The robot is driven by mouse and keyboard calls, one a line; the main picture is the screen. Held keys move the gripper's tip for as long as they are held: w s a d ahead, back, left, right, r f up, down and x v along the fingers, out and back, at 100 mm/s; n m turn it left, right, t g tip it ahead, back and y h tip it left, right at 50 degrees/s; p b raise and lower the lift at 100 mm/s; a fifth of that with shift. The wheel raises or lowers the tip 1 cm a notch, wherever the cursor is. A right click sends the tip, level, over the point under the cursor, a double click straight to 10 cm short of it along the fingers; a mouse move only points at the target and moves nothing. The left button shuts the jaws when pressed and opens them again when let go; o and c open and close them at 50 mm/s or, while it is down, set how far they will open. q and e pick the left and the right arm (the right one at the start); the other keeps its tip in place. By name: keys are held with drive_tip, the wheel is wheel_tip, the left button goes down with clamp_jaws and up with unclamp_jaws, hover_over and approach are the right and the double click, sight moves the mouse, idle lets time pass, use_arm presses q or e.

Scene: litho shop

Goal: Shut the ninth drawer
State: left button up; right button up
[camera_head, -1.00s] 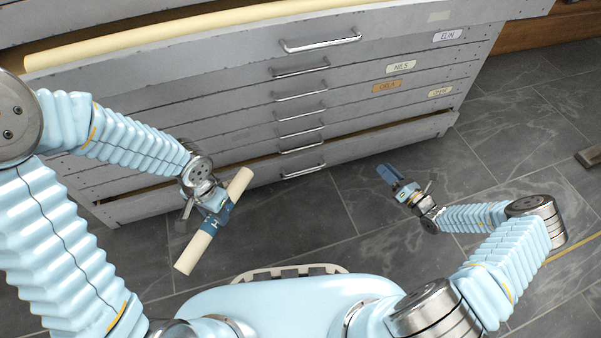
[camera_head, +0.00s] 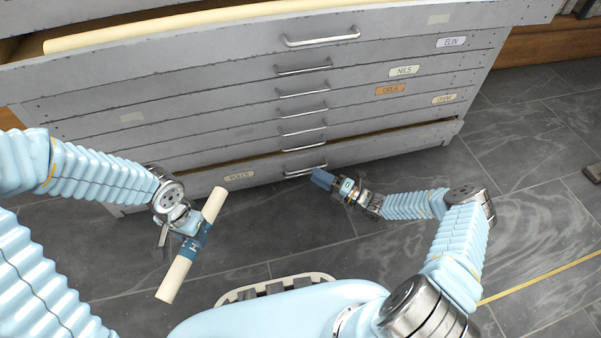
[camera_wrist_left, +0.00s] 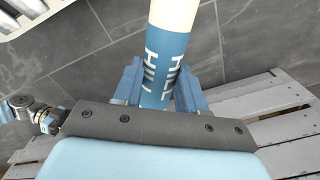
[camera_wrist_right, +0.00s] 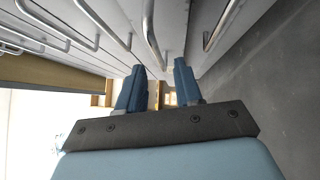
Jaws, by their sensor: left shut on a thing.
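The grey flat-file cabinet (camera_head: 200,110) fills the back of the head view. Its lowest drawer (camera_head: 370,150) stands out a little, with a dark gap along its top and a metal handle (camera_head: 304,170). My right gripper (camera_head: 322,180) is just in front of that handle; touching cannot be told. In the right wrist view its fingers (camera_wrist_right: 160,85) are apart with nothing between them, and drawer handles (camera_wrist_right: 152,35) show close ahead. My left gripper (camera_head: 195,240) is shut on a cream rolled tube with a blue band (camera_head: 178,275), held clear of the cabinet; the band shows lettering in the left wrist view (camera_wrist_left: 165,65).
An upper drawer (camera_head: 400,35) is also pulled out, with a long cream roll (camera_head: 200,22) lying in it. Label cards (camera_head: 404,71) mark several drawer fronts.

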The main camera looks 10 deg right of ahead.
drive_tip(key=x, duration=0.3)
drive_tip(key=shift+w+a, duration=0.25)
drive_tip(key=shift+c, duration=0.2)
clamp_jaws()
